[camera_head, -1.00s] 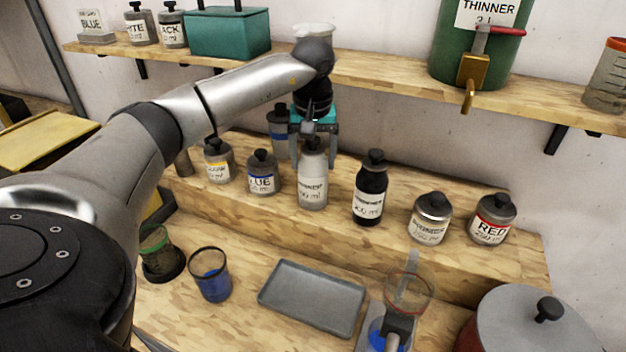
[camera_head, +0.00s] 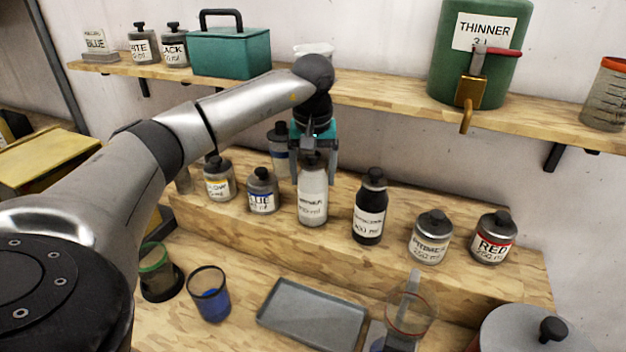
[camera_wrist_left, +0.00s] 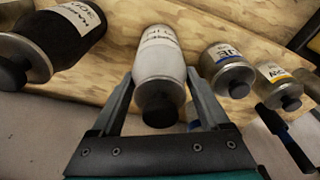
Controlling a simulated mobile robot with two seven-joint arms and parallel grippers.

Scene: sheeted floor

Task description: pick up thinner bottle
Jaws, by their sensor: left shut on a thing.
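A pale bottle (camera_head: 313,203) with a dark cap stands among other bottles on the raised wooden step; its small label is blurred but looks like thinner. My left gripper (camera_head: 314,172) comes down from above and is shut on this bottle, one finger on each side near its shoulder. In the left wrist view, the pale bottle (camera_wrist_left: 160,62) sits between the two fingers (camera_wrist_left: 162,98), its black cap towards me. The bottle looks upright, and I cannot tell whether its base is off the step. My right gripper is out of view.
A black bottle (camera_head: 370,212) stands close on the right and a blue-labelled bottle (camera_head: 262,193) on the left. A bottle (camera_head: 279,150) is partly hidden behind. A green THINNER canister (camera_head: 478,60) is on the upper shelf. A grey tray (camera_head: 312,316) lies in front.

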